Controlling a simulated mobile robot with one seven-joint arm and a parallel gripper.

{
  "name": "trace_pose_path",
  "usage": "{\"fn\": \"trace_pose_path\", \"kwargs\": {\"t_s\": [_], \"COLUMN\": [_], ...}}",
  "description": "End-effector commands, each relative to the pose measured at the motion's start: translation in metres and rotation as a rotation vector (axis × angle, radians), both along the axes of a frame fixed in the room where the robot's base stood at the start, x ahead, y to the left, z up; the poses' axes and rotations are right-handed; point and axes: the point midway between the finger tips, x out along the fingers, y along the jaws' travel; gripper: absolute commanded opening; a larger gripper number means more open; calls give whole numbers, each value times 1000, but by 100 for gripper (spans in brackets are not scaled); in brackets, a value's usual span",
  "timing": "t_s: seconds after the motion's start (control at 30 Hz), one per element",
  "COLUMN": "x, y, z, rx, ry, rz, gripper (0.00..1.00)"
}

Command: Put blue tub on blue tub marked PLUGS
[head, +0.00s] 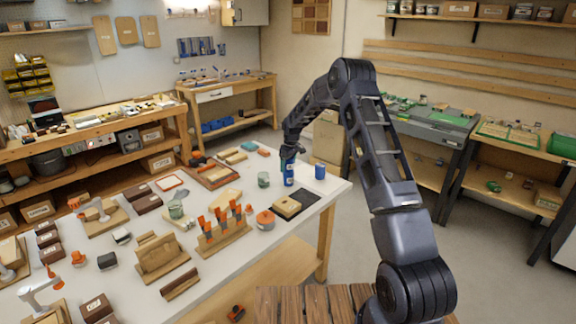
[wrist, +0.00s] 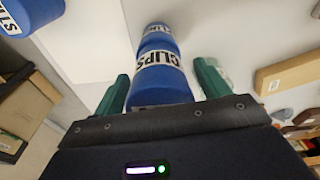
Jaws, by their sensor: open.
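My gripper (head: 289,156) is open at the far right part of the white table, over a blue tub (head: 288,176). In the wrist view its two green fingers (wrist: 163,76) stand on either side of a blue tub marked CLIPS (wrist: 160,85), with narrow gaps. Beyond that tub, in line with it, shows another blue tub (wrist: 157,30); its label is only partly visible and I cannot read PLUGS for sure. The two look stacked, the CLIPS tub on top. A separate blue tub (head: 320,172) stands to the right; its cut-off label, ending in LTS, shows in the wrist view (wrist: 35,10).
A dark mat with a wooden block (head: 287,207) lies in front, beside an orange round item (head: 265,220). A rack with orange-handled tools (head: 223,235) stands nearer. The table's right edge is close.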

Motion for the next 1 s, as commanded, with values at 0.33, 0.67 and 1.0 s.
{"fn": "trace_pose_path", "kwargs": {"t_s": [0.33,0.67,1.0], "x": [-3,-7,-9], "y": [-5,-10,-12], "z": [50,105,122], "rx": [0,1,0], "ry": [-3,-2,-1], "rz": [0,0,-1], "gripper": [75,75,75]}}
